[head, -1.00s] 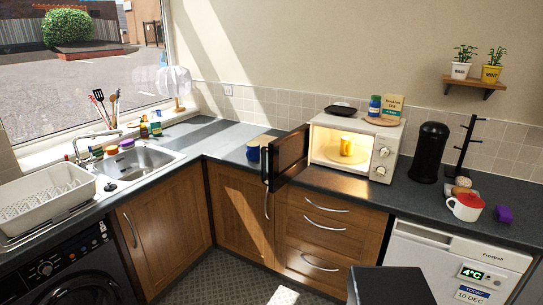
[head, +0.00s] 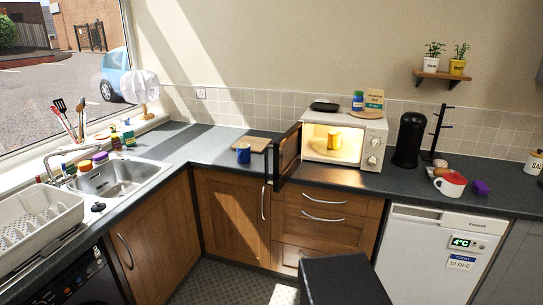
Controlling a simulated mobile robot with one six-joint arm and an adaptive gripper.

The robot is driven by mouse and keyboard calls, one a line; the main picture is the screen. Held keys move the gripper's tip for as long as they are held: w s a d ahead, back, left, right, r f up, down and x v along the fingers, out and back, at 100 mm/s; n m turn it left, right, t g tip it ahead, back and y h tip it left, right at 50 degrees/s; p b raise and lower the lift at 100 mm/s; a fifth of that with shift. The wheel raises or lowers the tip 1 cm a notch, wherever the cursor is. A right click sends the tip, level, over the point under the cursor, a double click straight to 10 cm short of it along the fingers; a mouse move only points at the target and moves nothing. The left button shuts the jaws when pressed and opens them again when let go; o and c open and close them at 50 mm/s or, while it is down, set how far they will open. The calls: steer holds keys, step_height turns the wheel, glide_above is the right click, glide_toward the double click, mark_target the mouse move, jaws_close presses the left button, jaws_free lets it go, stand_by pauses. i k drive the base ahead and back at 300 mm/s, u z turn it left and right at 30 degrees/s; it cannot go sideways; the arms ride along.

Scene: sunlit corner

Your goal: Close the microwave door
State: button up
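The white microwave (head: 352,163) stands on the dark worktop against the tiled back wall, lit inside. A yellow mug (head: 334,137) sits in it on the turntable. Its dark-framed door (head: 287,155) is hinged on the left and stands wide open, its free edge with the handle reaching out past the worktop's front edge. My gripper is not in this view.
A blue mug (head: 243,153) and a wooden board (head: 250,143) lie left of the door. A pan, a blue jar and a box sit on the microwave. Floor before the drawers is partly clear.

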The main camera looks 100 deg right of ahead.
mark_target(287, 149)
steer(key=z, duration=0.05)
steer(key=i, duration=0.85)
steer(key=z, duration=0.85)
steer(key=k, duration=0.2)
steer(key=z, duration=2.9)
